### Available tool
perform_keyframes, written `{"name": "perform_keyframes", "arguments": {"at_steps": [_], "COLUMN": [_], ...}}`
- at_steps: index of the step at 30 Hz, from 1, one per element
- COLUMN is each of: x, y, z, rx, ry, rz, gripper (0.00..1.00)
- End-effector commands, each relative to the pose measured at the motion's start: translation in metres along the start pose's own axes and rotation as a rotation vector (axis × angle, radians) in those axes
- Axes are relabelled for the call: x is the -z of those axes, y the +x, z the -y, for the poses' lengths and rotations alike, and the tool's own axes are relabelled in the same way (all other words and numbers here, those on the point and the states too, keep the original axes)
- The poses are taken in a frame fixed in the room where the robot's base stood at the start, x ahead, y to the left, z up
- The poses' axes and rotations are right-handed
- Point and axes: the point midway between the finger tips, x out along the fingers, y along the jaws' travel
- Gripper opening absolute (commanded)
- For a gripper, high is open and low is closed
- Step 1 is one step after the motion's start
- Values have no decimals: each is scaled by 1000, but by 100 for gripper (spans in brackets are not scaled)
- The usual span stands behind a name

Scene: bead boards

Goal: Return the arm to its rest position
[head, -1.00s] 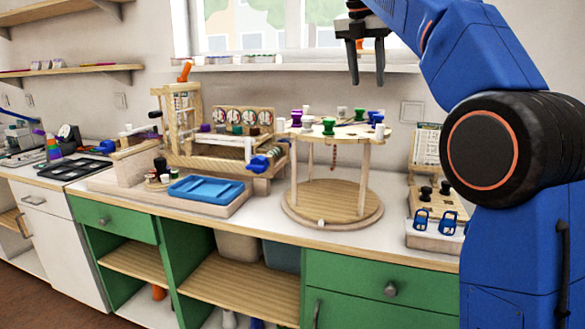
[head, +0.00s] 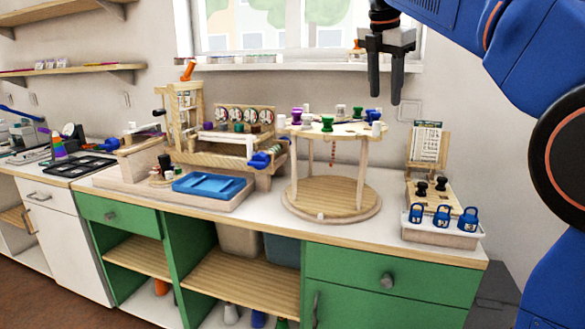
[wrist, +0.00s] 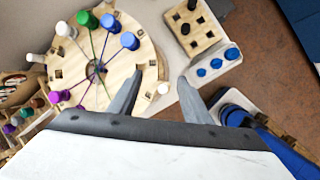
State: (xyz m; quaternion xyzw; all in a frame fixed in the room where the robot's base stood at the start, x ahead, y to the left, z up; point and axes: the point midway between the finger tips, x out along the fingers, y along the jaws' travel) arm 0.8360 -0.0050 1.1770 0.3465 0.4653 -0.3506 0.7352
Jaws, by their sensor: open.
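My gripper (head: 385,88) hangs from my blue arm at the upper right of the head view, fingers pointing down. It is open and nothing is between its fingers. It is in the air, above and to the right of the round two-tier wooden stand (head: 335,200). In the wrist view my gripper (wrist: 163,92) shows two spread fingers, with the stand's round top (wrist: 142,62) beyond them to the left. That top carries green, blue, purple and white pegs with threads running between them.
A wooden frame with a blue tray (head: 212,187) stands left of the stand. A small board with black knobs (head: 432,188) and several blue padlocks (head: 442,216) sits to the right. A window sill (head: 285,67) is behind. Air around my gripper is clear.

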Motion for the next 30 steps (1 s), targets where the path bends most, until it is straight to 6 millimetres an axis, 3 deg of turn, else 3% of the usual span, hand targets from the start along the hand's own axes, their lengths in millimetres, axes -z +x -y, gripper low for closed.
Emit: {"name": "perform_keyframes", "arguments": {"at_steps": [14, 23, 30], "x": [50, 105, 159], "y": [68, 133, 197], "z": [138, 232, 309], "rx": [-35, -34, -15], "ry": [720, 1204, 1605], "rz": [-70, -133, -185], "gripper": [44, 44, 44]}}
